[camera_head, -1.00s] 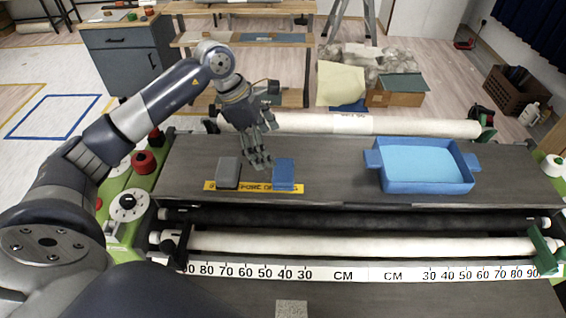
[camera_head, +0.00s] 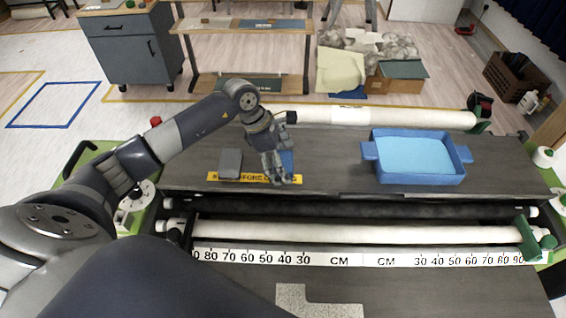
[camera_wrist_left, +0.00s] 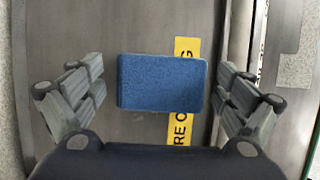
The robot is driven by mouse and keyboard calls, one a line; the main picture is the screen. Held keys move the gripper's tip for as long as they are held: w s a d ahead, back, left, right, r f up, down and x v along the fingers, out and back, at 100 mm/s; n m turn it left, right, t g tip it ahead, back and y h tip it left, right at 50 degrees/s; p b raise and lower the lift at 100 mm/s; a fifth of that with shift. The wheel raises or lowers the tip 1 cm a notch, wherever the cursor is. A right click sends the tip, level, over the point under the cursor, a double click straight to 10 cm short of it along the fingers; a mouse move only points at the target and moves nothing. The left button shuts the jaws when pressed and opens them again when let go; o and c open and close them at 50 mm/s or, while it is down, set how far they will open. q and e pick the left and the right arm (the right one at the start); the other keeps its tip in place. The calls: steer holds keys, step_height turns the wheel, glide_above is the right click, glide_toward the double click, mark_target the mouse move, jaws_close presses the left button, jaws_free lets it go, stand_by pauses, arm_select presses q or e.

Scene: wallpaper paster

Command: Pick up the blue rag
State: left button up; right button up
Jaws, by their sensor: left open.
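The blue rag (camera_wrist_left: 162,83) is a small flat block on the dark table, partly over a yellow label strip. In the head view the blue rag (camera_head: 287,160) is partly hidden behind my left gripper (camera_head: 277,178). In the left wrist view my left gripper (camera_wrist_left: 161,95) is open, with its fingers on both sides of the rag and gaps between them and it. My right gripper is not in view.
A grey block (camera_head: 230,163) lies just left of the blue rag on the same yellow strip (camera_head: 240,178). A blue tray (camera_head: 420,180) stands to the right on the table.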

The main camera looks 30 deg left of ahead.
mark_target(286, 163)
arm_select(q)
steer(key=c, duration=1.1)
steer(key=shift+c, duration=0.2)
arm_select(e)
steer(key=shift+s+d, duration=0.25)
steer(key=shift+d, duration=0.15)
arm_select(q)
steer(key=shift+r, duration=0.1)
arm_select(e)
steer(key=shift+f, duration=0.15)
arm_select(q)
steer(key=shift+r+b, duration=0.6)
steer(key=shift+s+d+r+b, duration=0.15)
steer(key=shift+s+r+b, duration=0.4)
steer(key=shift+r+b, duration=0.3)
steer(key=s+d+r+b, duration=0.1)
steer(key=s+d+b, duration=0.1)
steer(key=s, duration=0.5)
steer(key=s+d+r+b, duration=0.1)
steer(key=s+d+b, duration=0.1)
steer(key=s, duration=0.5)
steer(key=shift+s+d+b, duration=0.15)
steer(key=shift+d+b, duration=0.1)
steer(key=shift+b, duration=0.35)
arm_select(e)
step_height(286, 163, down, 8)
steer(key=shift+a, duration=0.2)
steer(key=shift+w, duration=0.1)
